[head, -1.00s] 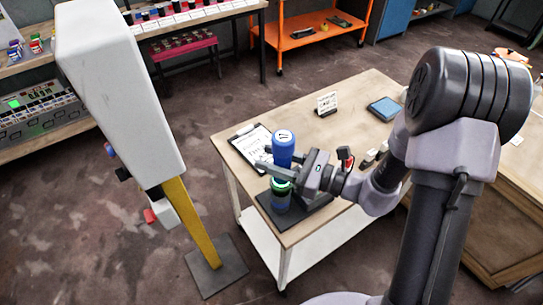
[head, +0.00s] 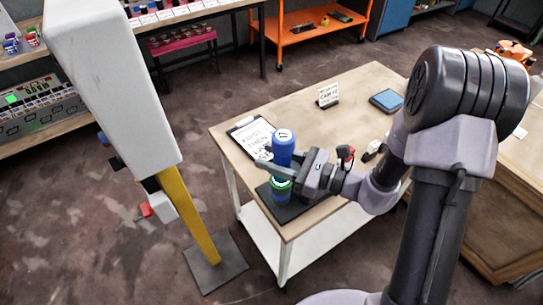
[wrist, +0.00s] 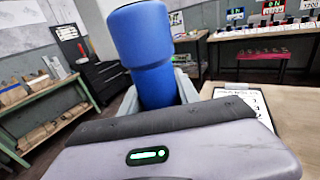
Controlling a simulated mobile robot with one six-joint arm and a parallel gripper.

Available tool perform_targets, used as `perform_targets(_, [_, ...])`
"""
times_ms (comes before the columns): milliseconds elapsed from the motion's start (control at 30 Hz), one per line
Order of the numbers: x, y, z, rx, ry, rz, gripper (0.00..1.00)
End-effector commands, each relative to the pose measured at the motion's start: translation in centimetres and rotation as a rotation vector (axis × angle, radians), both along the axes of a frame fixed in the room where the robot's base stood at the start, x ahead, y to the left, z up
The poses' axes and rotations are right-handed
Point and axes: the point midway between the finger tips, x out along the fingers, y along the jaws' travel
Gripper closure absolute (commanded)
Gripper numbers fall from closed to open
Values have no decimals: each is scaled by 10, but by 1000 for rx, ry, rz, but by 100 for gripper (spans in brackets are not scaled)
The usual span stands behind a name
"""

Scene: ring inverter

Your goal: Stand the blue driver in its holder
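The blue driver (head: 283,143) stands upright at the left front part of the table, with a wider cap on top. It also shows in the wrist view (wrist: 150,55), between the fingers. My gripper (head: 279,167) reaches in from the right with its fingers around the driver's body and seems shut on it.
On the wooden table (head: 350,105) are a clipboard (head: 250,135), a small sign (head: 328,95), a blue box (head: 386,101) and a red-topped item (head: 346,154). A grey post on a yellow stand (head: 190,215) is to the left.

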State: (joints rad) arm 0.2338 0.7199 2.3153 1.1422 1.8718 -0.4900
Motion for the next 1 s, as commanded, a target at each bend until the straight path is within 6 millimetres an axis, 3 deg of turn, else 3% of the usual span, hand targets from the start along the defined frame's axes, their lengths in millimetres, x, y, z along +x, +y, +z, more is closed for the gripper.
perform_targets(33, [0, 0, 0, 0, -1, 0, 51])
perform_targets(100, [0, 0, 0, 0, -1, 0, 37])
perform_targets(600, [-2, -4, 0, -1, 2, 0, 37])
perform_targets(767, [-13, -35, 3, -1, 1, -6, 37])
perform_targets(1000, [-43, -105, 5, -1, 0, -8, 37])
